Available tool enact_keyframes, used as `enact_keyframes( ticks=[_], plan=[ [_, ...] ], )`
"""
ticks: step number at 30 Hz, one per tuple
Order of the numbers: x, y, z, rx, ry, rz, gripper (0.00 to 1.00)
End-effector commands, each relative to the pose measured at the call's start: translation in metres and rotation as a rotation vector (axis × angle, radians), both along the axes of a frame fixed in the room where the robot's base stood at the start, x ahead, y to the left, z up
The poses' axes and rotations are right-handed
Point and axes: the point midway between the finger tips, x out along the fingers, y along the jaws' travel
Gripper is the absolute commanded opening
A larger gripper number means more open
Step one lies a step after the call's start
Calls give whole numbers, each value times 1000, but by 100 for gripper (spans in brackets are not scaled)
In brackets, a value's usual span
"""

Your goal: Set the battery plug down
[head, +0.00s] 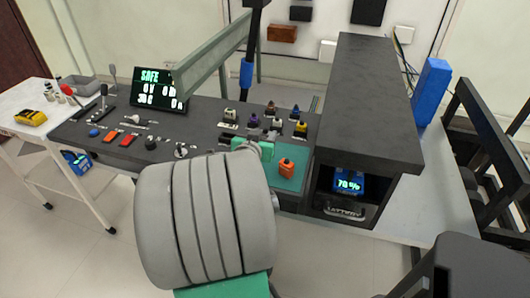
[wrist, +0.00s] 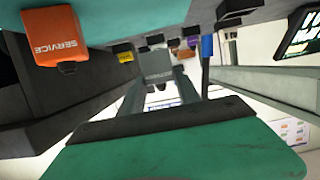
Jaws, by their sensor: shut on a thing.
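My gripper (wrist: 158,80) is shut on a grey block with faint lettering (wrist: 157,60), which I take to be the battery plug. The plug shows between the fingertips in the wrist view, close to the teal mat (wrist: 120,18); I cannot tell whether it touches the mat. In the head view my large pale arm hides most of the gripper and the plug. The teal mat (head: 292,184) lies on the dark console. An orange plug marked SERVICE (wrist: 58,37) stands on it, also in the head view (head: 286,168), right of my gripper.
Several coloured plugs (head: 254,119) stand in rows behind the mat. A dark housing (head: 366,100) rises at the right, with a 70% display (head: 347,183) in its bay. Switches and a SAFE screen (head: 158,88) are at the left. Bare mat shows around the orange plug.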

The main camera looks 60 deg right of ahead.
Motion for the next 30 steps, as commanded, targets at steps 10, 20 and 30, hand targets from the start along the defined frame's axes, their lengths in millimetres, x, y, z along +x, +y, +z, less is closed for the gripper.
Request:
enact_keyframes(
  ticks=[10, 20, 30],
  plan=[
    [5, -18, -51, -1, 0, 2, 0],
    [5, -18, -52, -2, -1, 2, 0],
    [5, -17, -53, -2, -1, 2, 60]
  ],
)
